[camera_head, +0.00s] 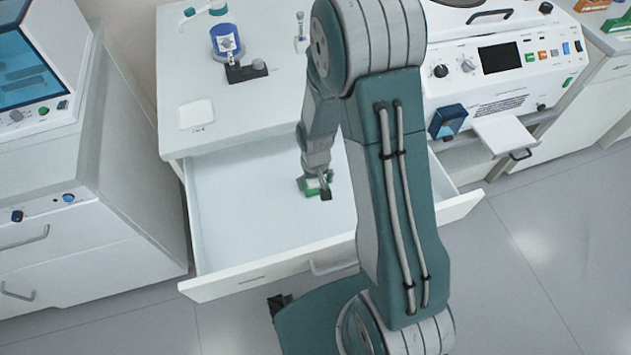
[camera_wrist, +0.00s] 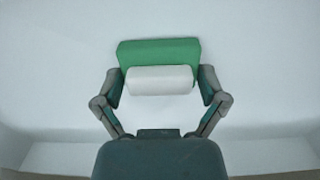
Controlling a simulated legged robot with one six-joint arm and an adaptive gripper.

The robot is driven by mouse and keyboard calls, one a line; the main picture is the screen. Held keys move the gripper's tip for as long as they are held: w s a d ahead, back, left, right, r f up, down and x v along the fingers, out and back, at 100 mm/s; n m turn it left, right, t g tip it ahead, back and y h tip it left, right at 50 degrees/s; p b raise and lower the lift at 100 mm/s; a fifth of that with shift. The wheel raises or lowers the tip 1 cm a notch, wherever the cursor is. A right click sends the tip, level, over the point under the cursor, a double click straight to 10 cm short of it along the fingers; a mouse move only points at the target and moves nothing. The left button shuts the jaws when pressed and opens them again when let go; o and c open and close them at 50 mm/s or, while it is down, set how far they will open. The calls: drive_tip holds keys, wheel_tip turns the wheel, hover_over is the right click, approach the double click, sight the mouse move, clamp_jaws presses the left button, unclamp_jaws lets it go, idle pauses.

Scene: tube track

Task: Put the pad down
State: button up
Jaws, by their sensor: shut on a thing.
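The pad is a small block with a green part and a white part. In the wrist view the pad (camera_wrist: 158,55) sits between the two fingers of my gripper (camera_wrist: 160,85), which is shut on its sides. In the head view my gripper (camera_head: 318,184) is inside the open drawer, with the green pad (camera_head: 309,188) showing beside it, partly hidden by the gripper. The drawer (camera_head: 230,215) has a bare white floor. I cannot tell whether the pad touches the drawer floor.
The cabinet top (camera_head: 250,110) above the drawer bears a blue-and-white container (camera_head: 226,42), a black item (camera_head: 245,71) and a white square plate (camera_head: 196,114). A machine with a screen (camera_head: 499,57) stands at right. The drawer floor left of my gripper is clear.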

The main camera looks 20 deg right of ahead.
drive_tip(key=shift+f, duration=0.2)
drive_tip(key=o, duration=0.9)
drive_tip(key=shift+c, duration=0.2)
wheel_tip(320, 180, up, 13)
wheel_tip(320, 180, up, 12)
drive_tip(key=t, duration=0.3)
hover_over(315, 180)
drive_tip(key=s, duration=0.5)
drive_tip(key=s+r+t, duration=0.2)
drive_tip(key=s+r, duration=0.6)
drive_tip(key=s, duration=0.3)
drive_tip(key=shift+r+t, duration=0.15)
drive_tip(key=shift+t, duration=0.15)
